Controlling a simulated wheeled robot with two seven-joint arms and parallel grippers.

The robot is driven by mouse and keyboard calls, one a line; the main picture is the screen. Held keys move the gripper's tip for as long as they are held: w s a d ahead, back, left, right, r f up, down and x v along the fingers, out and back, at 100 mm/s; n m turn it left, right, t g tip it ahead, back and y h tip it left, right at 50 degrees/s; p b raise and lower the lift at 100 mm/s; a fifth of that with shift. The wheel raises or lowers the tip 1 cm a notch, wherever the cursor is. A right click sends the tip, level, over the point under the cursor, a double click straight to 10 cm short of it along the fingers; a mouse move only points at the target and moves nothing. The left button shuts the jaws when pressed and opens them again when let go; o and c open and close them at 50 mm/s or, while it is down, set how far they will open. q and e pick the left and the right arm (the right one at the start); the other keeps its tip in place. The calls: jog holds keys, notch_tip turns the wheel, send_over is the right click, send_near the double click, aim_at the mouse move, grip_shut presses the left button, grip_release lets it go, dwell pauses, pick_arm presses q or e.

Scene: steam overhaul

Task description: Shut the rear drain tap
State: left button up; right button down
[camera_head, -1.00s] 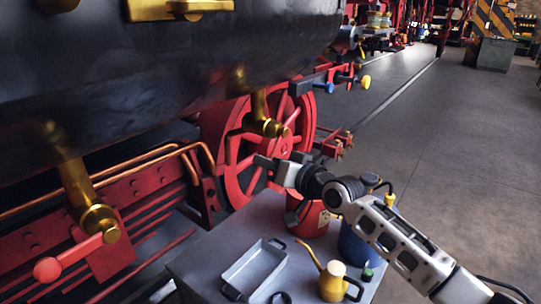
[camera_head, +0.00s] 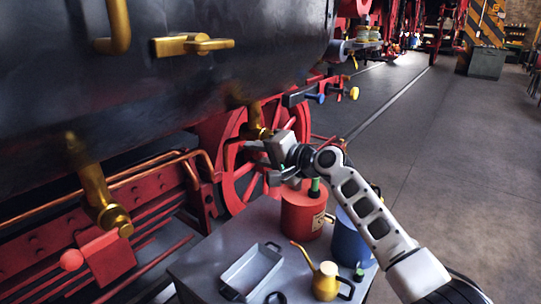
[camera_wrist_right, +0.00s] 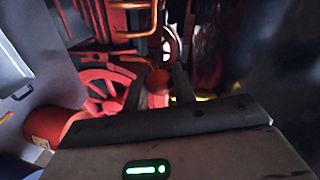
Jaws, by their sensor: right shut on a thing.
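Two brass drain taps hang under the dark boiler. The near tap (camera_head: 94,190) has a red lever (camera_head: 70,260) with a round knob, pointing left and down. The far tap (camera_head: 255,116) is in front of the red spoked wheel. My right gripper (camera_head: 262,147) is at the far tap, just below its brass body, shut on its handle, which is mostly hidden by the fingers. In the right wrist view a red knob (camera_wrist_right: 158,82) shows beside a dark finger. My left gripper is not in view.
Below the arm a grey table holds a grey tray (camera_head: 250,268), a yellow oil can (camera_head: 325,282), a red canister (camera_head: 302,210) and a blue container (camera_head: 350,240). A red wheel (camera_head: 240,185) stands close behind the gripper.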

jog(key=shift+r+m, duration=0.2)
jog(key=shift+m, duration=0.1)
dwell(0.4)
jog(key=c, duration=1.2)
grip_release()
jog(key=shift+r, duration=0.1)
jog(key=shift+o, duration=0.2)
jog(key=b+v, duration=0.1)
jog(key=v, duration=1.5)
jog(key=shift+w, duration=0.1)
